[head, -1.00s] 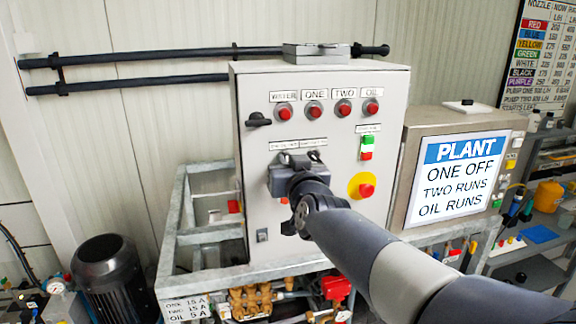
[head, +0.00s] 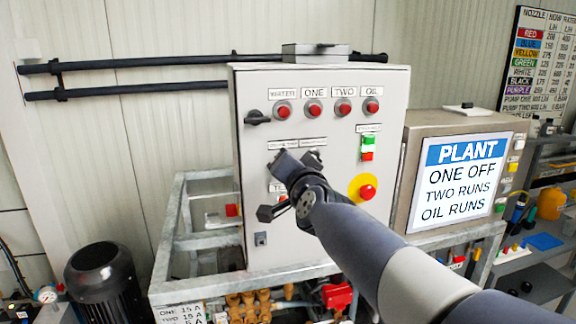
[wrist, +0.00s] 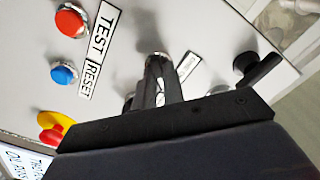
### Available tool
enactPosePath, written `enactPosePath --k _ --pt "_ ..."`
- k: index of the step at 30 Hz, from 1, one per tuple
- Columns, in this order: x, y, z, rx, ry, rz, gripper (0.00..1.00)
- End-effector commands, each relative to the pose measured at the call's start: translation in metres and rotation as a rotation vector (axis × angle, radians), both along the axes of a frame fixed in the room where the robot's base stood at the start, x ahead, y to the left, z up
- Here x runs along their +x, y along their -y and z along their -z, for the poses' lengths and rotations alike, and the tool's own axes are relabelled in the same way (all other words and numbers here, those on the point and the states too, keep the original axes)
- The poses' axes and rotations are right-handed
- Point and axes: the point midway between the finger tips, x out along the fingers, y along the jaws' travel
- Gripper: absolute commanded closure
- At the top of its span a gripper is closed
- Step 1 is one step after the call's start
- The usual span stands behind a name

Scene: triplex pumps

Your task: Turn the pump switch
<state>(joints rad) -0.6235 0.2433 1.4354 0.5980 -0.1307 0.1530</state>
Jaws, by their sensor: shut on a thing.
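The grey control cabinet (head: 350,230) stands upright in the middle of the head view. My gripper (head: 292,168) is at its front, just under two small labels (head: 298,143), and looks tilted. Most of the knob is hidden between the fingers. In the head view my gripper covers the knob, so its angle cannot be told.
A row of red buttons (head: 314,108) runs across the cabinet top. A black handle (head: 257,117), a green-and-red button pair (head: 368,148) and a red stop button on yellow (head: 367,191) are nearby. Red (wrist: 71,20) and blue (wrist: 64,72) buttons show in the wrist view.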

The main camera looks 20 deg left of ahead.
Motion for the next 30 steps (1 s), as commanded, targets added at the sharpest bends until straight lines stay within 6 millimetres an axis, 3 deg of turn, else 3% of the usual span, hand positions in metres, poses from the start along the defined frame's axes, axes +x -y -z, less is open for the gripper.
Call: enactPosePath --k 17,18,25,30 --pt "0.0001 0.0001 0.0003 0.033 -0.021 -0.001 1.0" --pt "0.0001 0.0001 0.0003 0.033 -0.02 0.0 0.88" --pt "0.0002 0.0001 0.0003 0.033 -0.02 0.0 0.7" --pt "0.0001 0.0 0.0002 0.032 -0.02 0.0 0.68"
